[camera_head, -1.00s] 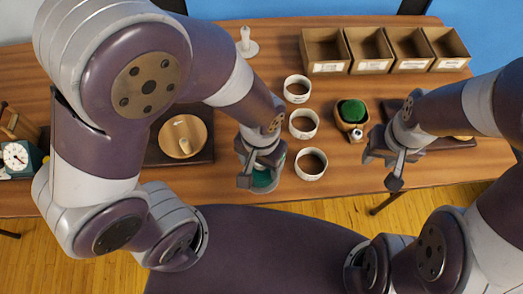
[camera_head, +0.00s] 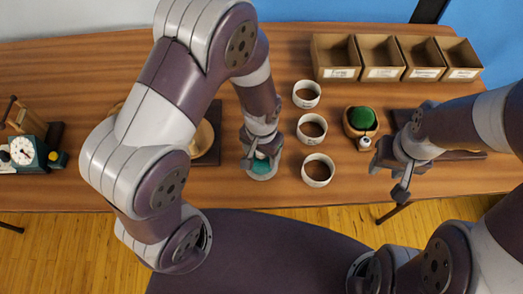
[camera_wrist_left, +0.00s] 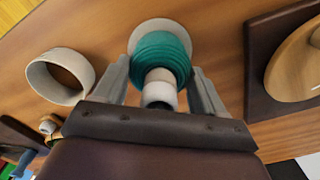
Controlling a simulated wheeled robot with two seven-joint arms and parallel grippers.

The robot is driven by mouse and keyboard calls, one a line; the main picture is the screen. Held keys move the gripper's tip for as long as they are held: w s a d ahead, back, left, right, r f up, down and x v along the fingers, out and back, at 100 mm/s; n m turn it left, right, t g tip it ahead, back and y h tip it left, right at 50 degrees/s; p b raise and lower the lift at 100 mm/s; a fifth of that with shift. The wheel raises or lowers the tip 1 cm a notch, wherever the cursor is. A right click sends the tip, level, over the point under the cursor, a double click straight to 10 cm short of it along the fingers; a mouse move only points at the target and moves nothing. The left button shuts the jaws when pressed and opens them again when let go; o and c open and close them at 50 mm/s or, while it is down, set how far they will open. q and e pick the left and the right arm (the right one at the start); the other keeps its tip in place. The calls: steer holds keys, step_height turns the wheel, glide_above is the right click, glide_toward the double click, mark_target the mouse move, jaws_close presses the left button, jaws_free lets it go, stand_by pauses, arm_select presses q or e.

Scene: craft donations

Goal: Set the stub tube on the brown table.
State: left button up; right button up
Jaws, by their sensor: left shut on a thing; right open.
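A teal ribbed spool (camera_wrist_left: 160,58) with a short pale tube (camera_wrist_left: 159,82) at its near end is between the fingers of my left gripper (camera_wrist_left: 160,68). The fingers are shut on it. A pale round disc (camera_wrist_left: 158,26) shows at its far end, low over the brown table (camera_wrist_left: 215,42); I cannot tell whether it touches the wood. In the head view the teal spool (camera_head: 262,166) shows below my left gripper (camera_head: 261,154), left of the white cups. My right gripper (camera_head: 388,178) is open and empty near the table's front edge.
A column of white cups (camera_head: 318,170) stands just right of the left gripper. A green pincushion (camera_head: 361,118) is further right. Cardboard bins (camera_head: 335,60) line the back right. A dark board with a wooden bowl (camera_head: 203,138) lies left. A clock (camera_head: 24,152) stands far left.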

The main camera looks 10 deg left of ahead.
arm_select(q)
steer(key=o, duration=1)
steer(key=shift+f, duration=0.1)
step_height(320, 180, up, 12)
steer(key=shift+p, duration=0.8)
steer(key=s+a+n, duration=0.1)
steer(key=a, duration=0.2)
steer(key=s+a+r+n+t, duration=0.1)
steer(key=a, duration=0.1)
steer(key=s+a+r+n, duration=0.1)
steer(key=a, duration=0.2)
steer(key=shift+s+a, duration=0.1)
steer(key=shift+a, duration=0.25)
